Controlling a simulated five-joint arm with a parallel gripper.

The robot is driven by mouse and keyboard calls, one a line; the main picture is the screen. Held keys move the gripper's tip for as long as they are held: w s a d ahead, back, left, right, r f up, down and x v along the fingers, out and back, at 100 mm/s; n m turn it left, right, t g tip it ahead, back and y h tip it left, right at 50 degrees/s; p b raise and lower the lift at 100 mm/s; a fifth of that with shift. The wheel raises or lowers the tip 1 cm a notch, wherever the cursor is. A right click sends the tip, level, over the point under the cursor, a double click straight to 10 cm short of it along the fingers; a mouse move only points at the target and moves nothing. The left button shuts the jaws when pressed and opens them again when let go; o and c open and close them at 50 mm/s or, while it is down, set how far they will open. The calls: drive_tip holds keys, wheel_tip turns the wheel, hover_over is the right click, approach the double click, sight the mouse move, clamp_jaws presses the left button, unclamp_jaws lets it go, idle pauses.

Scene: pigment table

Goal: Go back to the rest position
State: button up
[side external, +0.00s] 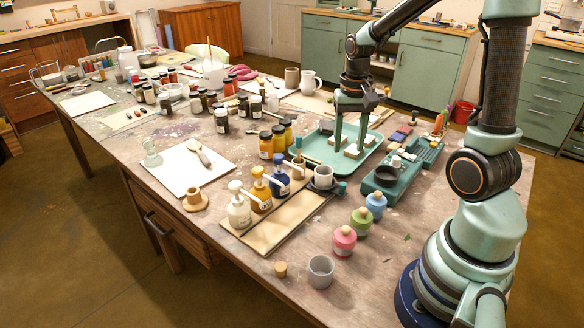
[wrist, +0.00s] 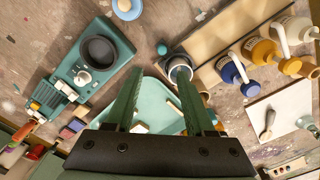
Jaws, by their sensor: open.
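My gripper (side external: 350,146) is above or inside the teal tray (side external: 318,150), with its two fingers pointing down. In the side external view I cannot tell whether the fingertips touch the tray or the pale blocks (side external: 352,150) lying in it. In the wrist view the gripper (wrist: 157,85) shows two separate green fingers with a gap between them and nothing held. The tray also shows in the wrist view (wrist: 155,112), between and behind the fingers, which hide part of it.
A teal device with a dark round plate (side external: 387,174) stands right of the tray. A grey cup (side external: 323,176) and pump bottles (side external: 261,190) stand in front. Pink, green and blue lidded jars (side external: 344,240) stand near the front right. Several pigment jars (side external: 266,145) crowd the left.

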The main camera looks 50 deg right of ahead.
drive_tip(key=shift+r, duration=0.75)
drive_tip(key=s+a+r+n+t, duration=0.1)
drive_tip(key=a+r+n+t, duration=0.1)
drive_tip(key=a+r+n, duration=0.2)
drive_tip(key=s+a+r+n+t, duration=0.2)
drive_tip(key=a+r+n, duration=0.3)
drive_tip(key=a, duration=0.6)
drive_tip(key=shift+t, duration=0.8)
